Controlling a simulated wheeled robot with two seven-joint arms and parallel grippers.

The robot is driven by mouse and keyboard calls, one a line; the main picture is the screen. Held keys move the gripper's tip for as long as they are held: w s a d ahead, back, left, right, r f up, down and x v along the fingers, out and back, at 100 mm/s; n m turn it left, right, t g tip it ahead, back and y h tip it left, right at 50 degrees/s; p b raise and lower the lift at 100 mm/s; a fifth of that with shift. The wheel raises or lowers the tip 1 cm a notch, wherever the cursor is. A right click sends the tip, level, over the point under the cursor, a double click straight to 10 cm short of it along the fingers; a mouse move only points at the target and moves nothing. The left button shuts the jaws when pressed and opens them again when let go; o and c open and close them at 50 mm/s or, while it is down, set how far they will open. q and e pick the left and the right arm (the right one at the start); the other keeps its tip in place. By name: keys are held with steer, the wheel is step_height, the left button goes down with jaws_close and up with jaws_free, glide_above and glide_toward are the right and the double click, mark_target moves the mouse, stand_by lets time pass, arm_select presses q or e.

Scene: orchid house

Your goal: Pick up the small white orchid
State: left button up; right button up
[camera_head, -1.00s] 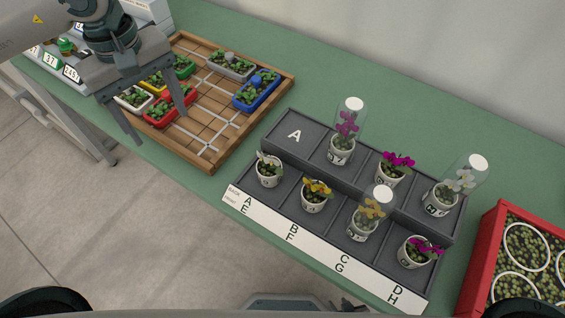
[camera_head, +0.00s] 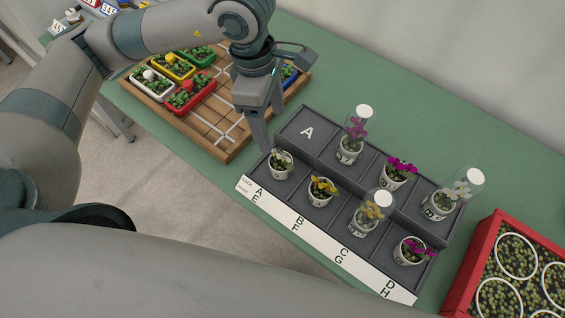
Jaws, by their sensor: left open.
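A small white orchid (camera_head: 280,164) in a white pot stands uncovered in the front left compartment, E, of the dark grey stepped rack (camera_head: 305,206). Another white orchid (camera_head: 440,205), under a clear dome, stands at the back right. My left gripper (camera_head: 262,140) points down just behind and left of the uncovered white orchid, close above it. It is open and holds nothing; its far finger is largely hidden. I cannot tell whether a fingertip touches the rack. My right gripper is not in view.
Back compartment A (camera_head: 307,132) is empty. A yellow orchid (camera_head: 321,189) stands beside the white one; other yellow and magenta orchids fill the rack, some domed. A wooden tray (camera_head: 225,158) of coloured planters lies left. A red crate (camera_head: 474,262) stands right.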

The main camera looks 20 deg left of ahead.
mark_target(279, 157)
arm_select(q)
steer(key=f+p, duration=0.1)
steer(key=f, duration=0.2)
steer(key=d+f+p, duration=0.1)
steer(key=f, duration=0.3)
steer(key=f+p, duration=0.2)
steer(key=f, duration=0.1)
steer(key=shift+d+f, duration=0.15)
steer(key=shift+f, duration=0.9)
steer(key=shift+p, duration=0.3)
steer(key=shift+w+d+f+p, duration=0.1)
steer(key=shift+w+f+p, duration=0.05)
steer(key=shift+f+p, duration=0.8)
step_height(279, 157, down, 2)
steer(key=shift+d+f+p, duration=0.1)
steer(key=shift+p, duration=0.35)
steer(key=shift+f, duration=0.55)
steer(key=shift+w, duration=0.1)
